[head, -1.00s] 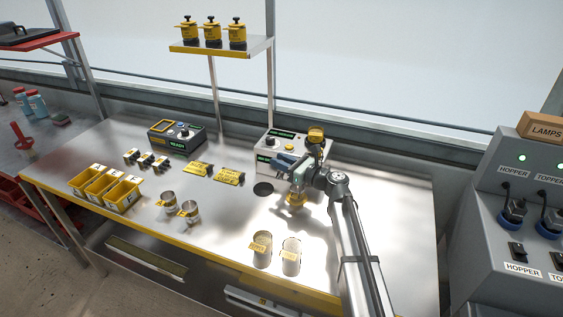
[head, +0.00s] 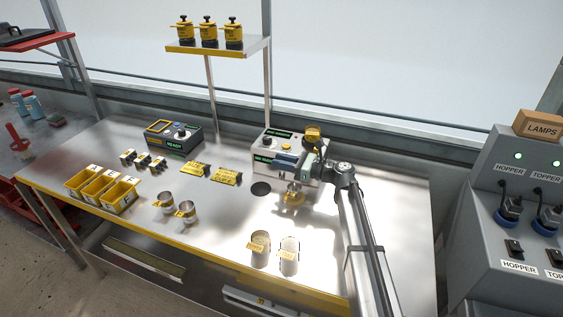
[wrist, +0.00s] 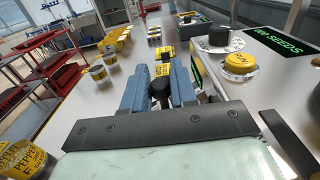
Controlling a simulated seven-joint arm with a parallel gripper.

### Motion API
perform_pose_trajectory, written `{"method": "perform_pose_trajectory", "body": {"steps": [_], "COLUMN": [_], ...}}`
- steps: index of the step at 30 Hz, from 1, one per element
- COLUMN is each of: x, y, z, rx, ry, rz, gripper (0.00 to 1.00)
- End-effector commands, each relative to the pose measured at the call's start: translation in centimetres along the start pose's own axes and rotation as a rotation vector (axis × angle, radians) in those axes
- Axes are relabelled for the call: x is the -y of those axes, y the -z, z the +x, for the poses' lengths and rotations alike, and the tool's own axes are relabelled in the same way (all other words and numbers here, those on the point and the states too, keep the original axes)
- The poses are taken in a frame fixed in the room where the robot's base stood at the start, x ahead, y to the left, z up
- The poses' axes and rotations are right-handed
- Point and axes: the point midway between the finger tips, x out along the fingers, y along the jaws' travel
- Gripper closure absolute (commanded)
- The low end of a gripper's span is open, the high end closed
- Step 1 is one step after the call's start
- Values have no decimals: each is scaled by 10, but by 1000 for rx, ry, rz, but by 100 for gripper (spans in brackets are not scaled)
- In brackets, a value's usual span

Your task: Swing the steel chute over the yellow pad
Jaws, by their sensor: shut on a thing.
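My gripper (head: 281,163) is at the front of the white seeder machine (head: 268,144). In the wrist view its blue fingers (wrist: 158,92) are shut on a dark knob (wrist: 160,88). I cannot clearly make out the steel chute; the gripper and arm cover much of that spot, and I cannot tell if the knob belongs to it. A round yellow piece (head: 293,198) shows just below my gripper. Two flat yellow labelled pieces (head: 195,168) (head: 228,177) lie left of the machine; I cannot tell which yellow thing is the pad.
A dark round spot (head: 261,188) marks the bench left of my gripper. Two labelled cups (head: 260,249) (head: 289,255) stand near the front edge, and two steel cups (head: 165,202) (head: 186,211) farther left. Yellow bins (head: 120,195) are at left. A dark control box (head: 174,135) stands behind.

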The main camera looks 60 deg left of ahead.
Motion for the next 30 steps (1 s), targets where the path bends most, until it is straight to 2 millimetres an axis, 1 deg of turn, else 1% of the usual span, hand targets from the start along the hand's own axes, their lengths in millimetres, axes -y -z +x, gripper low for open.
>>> {"method": "perform_pose_trajectory", "body": {"steps": [3,4,9,10,17,20,23,25,30], "x": [0,0,0,0,0,0,0,-1,-1], "y": [0,0,0,0,0,0,0,0,0], "z": [0,0,0,0,-1,-5,-15,-26,-59], "rx": [0,0,0,0,0,0,0,0,0], "ry": [1,2,2,2,2,2,3,4,5], "rz": [0,0,0,0,0,0,0,0,0], "gripper": [100,71,55,54,54,54,54,54,54]}}
